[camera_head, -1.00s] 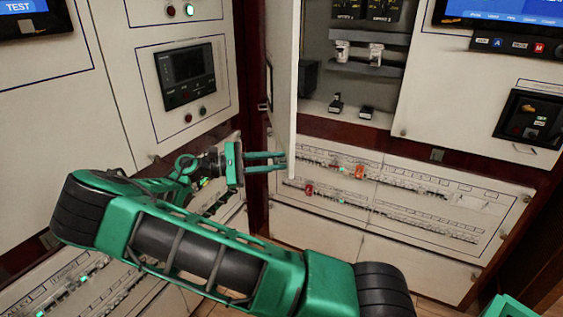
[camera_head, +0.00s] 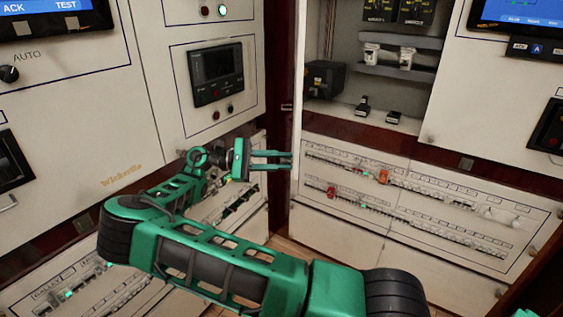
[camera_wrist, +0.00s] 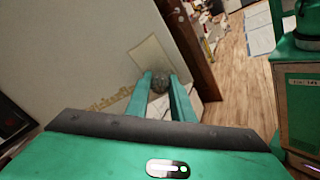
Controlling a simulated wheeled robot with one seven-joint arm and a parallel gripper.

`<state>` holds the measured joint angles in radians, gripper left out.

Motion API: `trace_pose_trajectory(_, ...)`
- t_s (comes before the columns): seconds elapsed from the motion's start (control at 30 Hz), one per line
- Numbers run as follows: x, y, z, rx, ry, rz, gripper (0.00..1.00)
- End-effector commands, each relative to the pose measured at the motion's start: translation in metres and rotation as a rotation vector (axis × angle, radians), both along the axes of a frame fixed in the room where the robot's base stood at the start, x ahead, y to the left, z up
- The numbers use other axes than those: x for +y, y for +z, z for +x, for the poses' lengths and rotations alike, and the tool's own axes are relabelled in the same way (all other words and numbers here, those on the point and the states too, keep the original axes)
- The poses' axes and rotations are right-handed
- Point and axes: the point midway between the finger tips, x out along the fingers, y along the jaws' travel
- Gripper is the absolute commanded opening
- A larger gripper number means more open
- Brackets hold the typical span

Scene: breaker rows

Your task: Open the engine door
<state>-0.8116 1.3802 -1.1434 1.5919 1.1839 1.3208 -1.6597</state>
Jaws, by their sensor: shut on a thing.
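The engine door (camera_head: 299,80) is a white panel standing open, seen almost edge-on in the head view. Behind it to the right is an open compartment (camera_head: 345,103) with shelves and black devices. My gripper (camera_head: 290,160) is at the door's lower edge, coming from the left. In the wrist view the door's white face (camera_wrist: 90,45) fills the upper left, and my gripper (camera_wrist: 165,88) is shut on a small round dark knob (camera_wrist: 160,82) on it. The exact finger contact is partly hidden.
A white panel with a dark screen (camera_head: 215,75) stands left of the door. Breaker rows (camera_head: 400,195) lie below the compartment. Another white panel with a display (camera_head: 515,12) is at the right.

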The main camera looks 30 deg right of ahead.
Motion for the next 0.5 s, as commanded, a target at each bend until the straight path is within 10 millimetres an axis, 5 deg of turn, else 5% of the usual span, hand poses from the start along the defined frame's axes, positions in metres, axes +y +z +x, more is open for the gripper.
trace_pose_trajectory(0.1, -0.0025, 0.0027, 0.0032, 0.002, 0.009, -0.004, 0.00)
trace_pose_trajectory(0.13, -0.0025, 0.0027, 0.0032, 0.001, 0.008, -0.004, 0.24)
trace_pose_trajectory(0.2, -0.0024, 0.0027, 0.0029, 0.001, 0.008, -0.004, 0.40)
trace_pose_trajectory(0.5, -0.0014, 0.0021, 0.0013, 0.001, 0.005, -0.003, 0.40)
